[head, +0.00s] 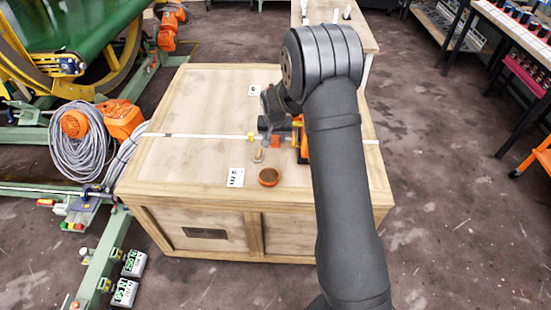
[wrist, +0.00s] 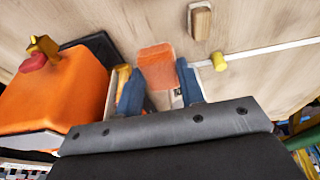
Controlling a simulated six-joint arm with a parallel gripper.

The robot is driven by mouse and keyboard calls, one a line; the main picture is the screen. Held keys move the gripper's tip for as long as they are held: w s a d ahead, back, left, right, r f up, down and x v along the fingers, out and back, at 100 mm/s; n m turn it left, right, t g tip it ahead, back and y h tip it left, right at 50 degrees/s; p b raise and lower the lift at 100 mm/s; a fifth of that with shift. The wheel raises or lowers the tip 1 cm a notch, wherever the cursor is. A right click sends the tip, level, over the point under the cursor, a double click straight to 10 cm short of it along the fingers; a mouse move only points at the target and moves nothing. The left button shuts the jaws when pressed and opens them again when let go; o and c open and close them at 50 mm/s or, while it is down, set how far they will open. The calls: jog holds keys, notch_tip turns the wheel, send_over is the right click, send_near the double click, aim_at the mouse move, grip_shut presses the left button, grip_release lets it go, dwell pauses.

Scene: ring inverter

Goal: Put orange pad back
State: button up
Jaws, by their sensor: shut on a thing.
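The orange pad (wrist: 157,62) is a small translucent-looking orange block between the two blue fingertips of my gripper (wrist: 160,90) in the wrist view. The gripper is shut on it. In the head view the pad (head: 276,141) shows as a small orange patch over the wooden crate top, just left of the larger orange device. My gripper is mostly hidden there behind my arm. A pale, narrow holder (wrist: 208,76) lies around or beneath the fingers. I cannot tell whether the pad touches it.
A larger orange device (wrist: 65,92) with a red and yellow knob stands close left in the wrist view. A wooden block (wrist: 201,22) and a yellow knob (wrist: 219,61) are nearby. A round brown disc (head: 269,177) and numbered card (head: 236,178) lie on the crate (head: 190,100), whose left part is mostly clear.

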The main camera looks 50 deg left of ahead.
aim_at(275, 144)
notch_tip(275, 144, down, 9)
jog(key=shift+r, duration=0.1)
dwell(0.3)
jog(key=shift+f, duration=0.2)
jog(key=o, duration=1.2)
jog(key=v, duration=1.2)
jog(key=shift+r, duration=0.2)
jog(key=shift+f, duration=0.1)
